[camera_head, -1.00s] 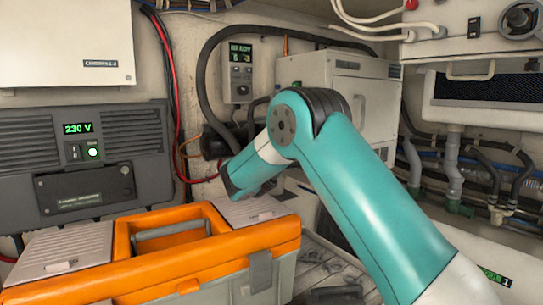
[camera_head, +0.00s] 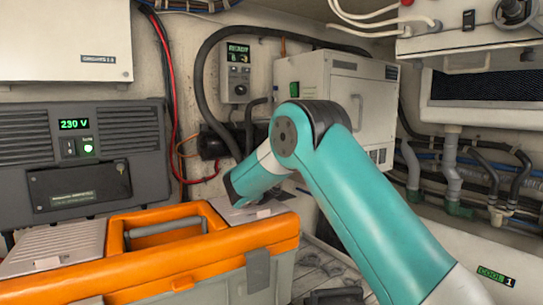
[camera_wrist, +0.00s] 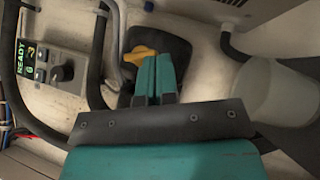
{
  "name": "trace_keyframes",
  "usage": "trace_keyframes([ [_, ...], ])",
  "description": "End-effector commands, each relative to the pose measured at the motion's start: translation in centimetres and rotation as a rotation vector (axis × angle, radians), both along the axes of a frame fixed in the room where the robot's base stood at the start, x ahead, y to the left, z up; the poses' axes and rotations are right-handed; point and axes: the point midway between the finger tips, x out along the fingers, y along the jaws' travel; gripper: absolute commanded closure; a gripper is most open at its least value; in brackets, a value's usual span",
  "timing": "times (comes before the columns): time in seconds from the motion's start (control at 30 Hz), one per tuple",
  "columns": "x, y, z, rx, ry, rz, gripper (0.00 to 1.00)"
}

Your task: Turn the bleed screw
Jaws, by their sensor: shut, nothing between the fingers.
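The bleed screw appears to be the yellow winged piece (camera_wrist: 140,55) in the wrist view, set in front of a dark housing (camera_wrist: 172,48). My gripper (camera_wrist: 156,62) has its two teal fingers together with nothing between them. The fingertips lie just right of and below the yellow piece in the picture and partly overlap its right side. I cannot tell whether they touch it.
A control box (camera_head: 237,72) reading READY hangs on the wall; it also shows in the wrist view (camera_wrist: 55,65). Black hoses run close to the yellow piece. A whitish cylinder (camera_wrist: 272,92) stands at its right. An orange toolbox (camera_head: 170,268) sits below my arm.

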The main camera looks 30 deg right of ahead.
Motion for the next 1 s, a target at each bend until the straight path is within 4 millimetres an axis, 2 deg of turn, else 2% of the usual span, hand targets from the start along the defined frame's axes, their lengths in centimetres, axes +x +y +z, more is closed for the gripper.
trace_keyframes([
  [1.0,0.0,-2.1,-0.4,0.001,-0.001,-0.001,1.0],
])
